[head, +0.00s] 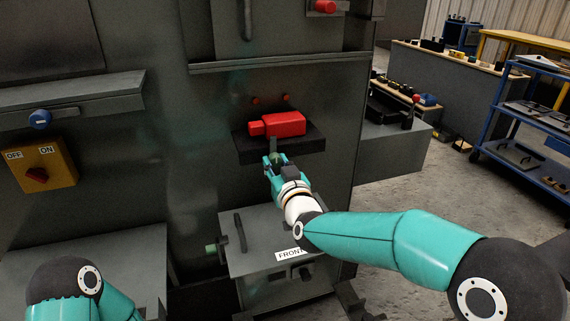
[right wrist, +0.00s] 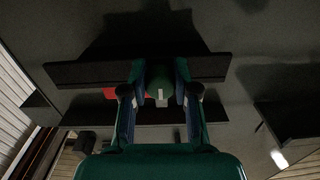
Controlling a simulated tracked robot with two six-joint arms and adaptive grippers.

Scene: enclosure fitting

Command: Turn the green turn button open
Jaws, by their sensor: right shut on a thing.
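The green turn button (right wrist: 160,82) shows in the right wrist view as a dark green rounded knob with a pale mark. It sits at the front of a dark ledge on the cabinet. My right gripper (right wrist: 155,92) is shut on it, with one finger on each side. In the head view my right gripper (head: 274,161) is just below the ledge's front edge, and it mostly hides the button. My left gripper is out of the picture; only part of my left arm shows at the bottom left.
A red block-shaped part (head: 278,124) lies on the dark ledge (head: 290,147). Below stands a grey box marked FRONT (head: 262,233) with a handle and a green knob (head: 211,250) on its left.

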